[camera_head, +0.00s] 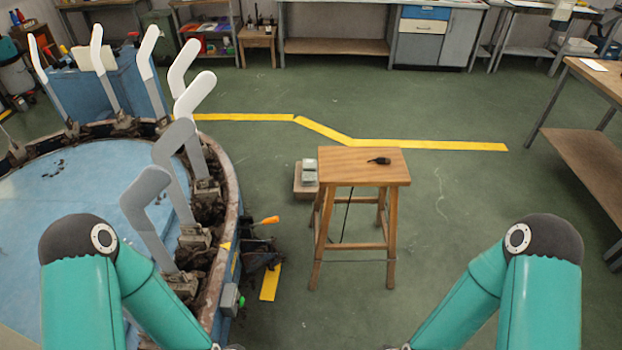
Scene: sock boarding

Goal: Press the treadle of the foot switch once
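A small black object (379,161) lies on the top of a wooden stool (340,172) in the middle of the head view. It may be the foot switch, but it is too small to make out a treadle. A dark cable (347,215) hangs under the stool. Another dark, cluttered shape (262,258) lies low beside the round machine, and I cannot tell what it is. My two teal arms reach down past the bottom edge, one on each side. Both grippers are out of view.
The round blue machine (70,195), with several upright white foot-shaped boards on its rim, fills the left. A small wooden box (304,190) with grey items stands left of the stool. A wooden workbench (590,150) stands at right. Green floor is open between stool and bench.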

